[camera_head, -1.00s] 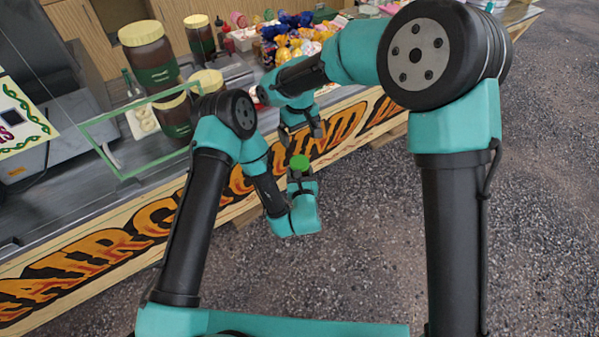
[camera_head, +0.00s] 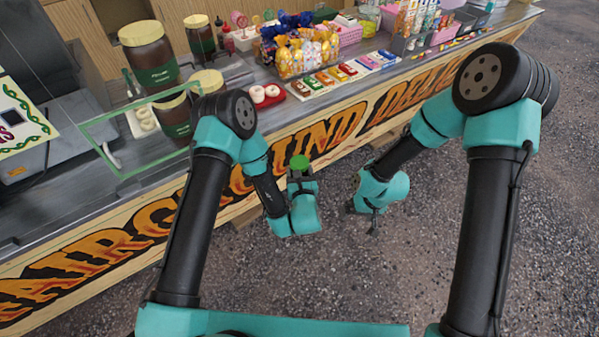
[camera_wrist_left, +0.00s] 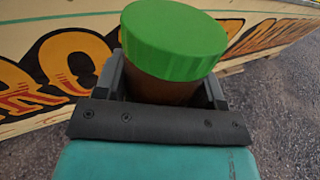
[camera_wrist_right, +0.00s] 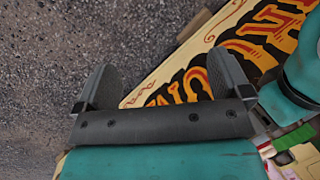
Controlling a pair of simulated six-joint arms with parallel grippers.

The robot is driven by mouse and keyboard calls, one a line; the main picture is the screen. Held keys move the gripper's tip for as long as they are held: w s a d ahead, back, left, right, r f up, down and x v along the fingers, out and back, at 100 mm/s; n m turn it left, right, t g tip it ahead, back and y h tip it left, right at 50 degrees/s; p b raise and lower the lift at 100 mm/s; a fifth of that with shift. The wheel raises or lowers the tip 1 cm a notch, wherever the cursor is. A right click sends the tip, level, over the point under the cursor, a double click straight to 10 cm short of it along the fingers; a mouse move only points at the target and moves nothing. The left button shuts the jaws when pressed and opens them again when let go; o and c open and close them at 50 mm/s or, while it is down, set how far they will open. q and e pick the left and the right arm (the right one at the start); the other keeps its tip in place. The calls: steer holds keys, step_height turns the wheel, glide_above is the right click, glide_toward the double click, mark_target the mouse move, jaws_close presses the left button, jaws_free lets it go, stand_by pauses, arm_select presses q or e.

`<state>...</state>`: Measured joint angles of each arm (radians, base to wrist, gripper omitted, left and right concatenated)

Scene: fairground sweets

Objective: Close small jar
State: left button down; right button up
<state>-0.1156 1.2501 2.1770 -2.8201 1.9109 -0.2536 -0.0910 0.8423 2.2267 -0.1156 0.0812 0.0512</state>
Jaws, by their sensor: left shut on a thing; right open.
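The small jar (camera_wrist_left: 160,87) is brown with a green lid (camera_wrist_left: 174,40) on its top. My left gripper (camera_head: 300,172) is shut around the jar's body, with one finger on each side, and holds it off the counter, in front of the stall. The green lid also shows in the head view (camera_head: 299,162). Whether the lid is screwed tight cannot be told. My right gripper (camera_wrist_right: 165,85) is open and empty, with its fingers wide apart. In the head view it hangs to the right of the jar, apart from it, over the ground.
The painted stall front (camera_head: 330,138) runs behind both grippers. On the counter stand large brown jars (camera_head: 150,55), a glass guard (camera_head: 125,150), donuts on a red tray (camera_head: 272,99) and bagged sweets (camera_head: 300,52). Open gravel ground (camera_head: 400,270) lies in front.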

steer(key=s+d+f+m, duration=0.1)
steer(key=s+d+f, duration=0.2)
steer(key=s, duration=0.3)
steer(key=s+d+f+m, duration=0.2)
steer(key=s+d, duration=0.2)
steer(key=s, duration=0.2)
steer(key=shift+d+f+m+t, duration=0.3)
steer(key=shift+d+f+t, duration=0.05)
steer(key=shift+f+t, duration=0.05)
arm_select(q)
steer(key=shift+w+r, duration=0.1)
steer(key=shift+r, duration=0.05)
steer(key=w+a+r+n+g+y, duration=0.4)
steer(key=a+r+n+g+y, duration=0.3)
steer(key=a+r+y, duration=0.4)
step_height(320, 180, up, 5)
steer(key=a+n, duration=0.1)
steer(key=a, duration=0.1)
steer(key=shift+w+a+n, duration=0.2)
steer(key=shift+a+n, duration=0.1)
steer(key=shift+a, duration=0.1)
steer(key=w+a, duration=0.2)
steer(key=w, duration=0.5)
steer(key=w+a+f, duration=0.1)
steer(key=w+a, duration=0.1)
steer(key=w, duration=0.6)
steer(key=shift+w+a+f, duration=0.2)
steer(key=shift+f, duration=0.1)
